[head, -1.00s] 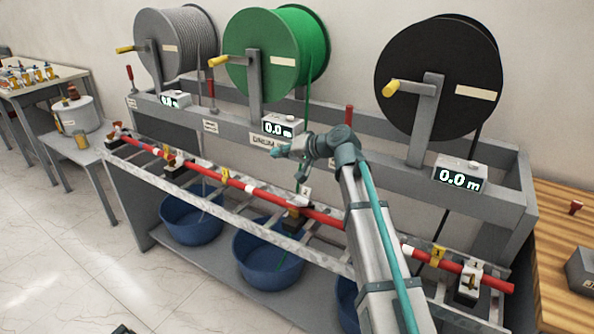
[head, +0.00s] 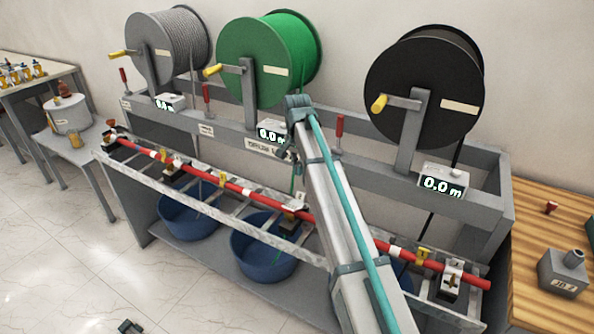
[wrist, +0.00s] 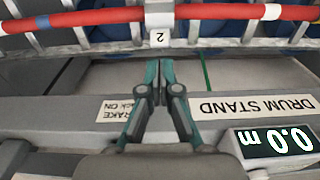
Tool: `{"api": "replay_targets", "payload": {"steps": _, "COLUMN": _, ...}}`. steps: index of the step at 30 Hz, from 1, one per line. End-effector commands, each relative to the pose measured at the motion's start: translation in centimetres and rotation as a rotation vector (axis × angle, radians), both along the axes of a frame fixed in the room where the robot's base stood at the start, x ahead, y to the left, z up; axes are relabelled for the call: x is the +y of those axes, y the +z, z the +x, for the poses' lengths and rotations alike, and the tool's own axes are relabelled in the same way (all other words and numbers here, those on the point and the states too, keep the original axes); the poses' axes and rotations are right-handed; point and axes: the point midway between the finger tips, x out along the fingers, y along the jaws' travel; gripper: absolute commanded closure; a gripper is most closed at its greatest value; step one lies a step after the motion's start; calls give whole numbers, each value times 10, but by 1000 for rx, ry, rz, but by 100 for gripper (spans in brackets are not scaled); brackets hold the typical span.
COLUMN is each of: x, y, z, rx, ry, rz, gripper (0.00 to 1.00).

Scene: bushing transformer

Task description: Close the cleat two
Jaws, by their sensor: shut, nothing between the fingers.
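Cleat two (wrist: 159,16) is a pale block on the long red cable (wrist: 235,12), with a white tag marked 2 (wrist: 160,36), at the top middle of the wrist view. In the head view the cleat (head: 299,202) lies at the middle, beside my arm. Whether its clamp part is open cannot be told. My gripper (wrist: 158,64) is shut and empty, its fingertips pointing at the tag and apart from it. In the head view my arm mostly hides the gripper.
Drum stand beam (head: 230,131) runs behind the cable, with grey, green (head: 255,65) and black drums above. Meter boxes (head: 444,181) stand on it. Blue tubs (head: 265,258) sit below the slatted frame. A wooden table (head: 540,225) is at right.

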Motion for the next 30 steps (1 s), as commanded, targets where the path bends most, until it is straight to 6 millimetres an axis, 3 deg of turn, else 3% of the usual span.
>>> {"api": "replay_targets", "payload": {"steps": 13, "x": -1, "y": -78, "z": 1, "rx": 2, "ry": 2, "rz": 1, "gripper": 100}}
{"api": "replay_targets", "payload": {"steps": 15, "x": 2, "y": -86, "z": -6, "rx": 1, "ry": 4, "rz": 1, "gripper": 100}}
{"api": "replay_targets", "payload": {"steps": 21, "x": 7, "y": -104, "z": -16, "rx": -1, "ry": 4, "rz": 2, "gripper": 100}}
{"api": "replay_targets", "payload": {"steps": 30, "x": 9, "y": -111, "z": -18, "rx": -2, "ry": 3, "rz": 1, "gripper": 100}}
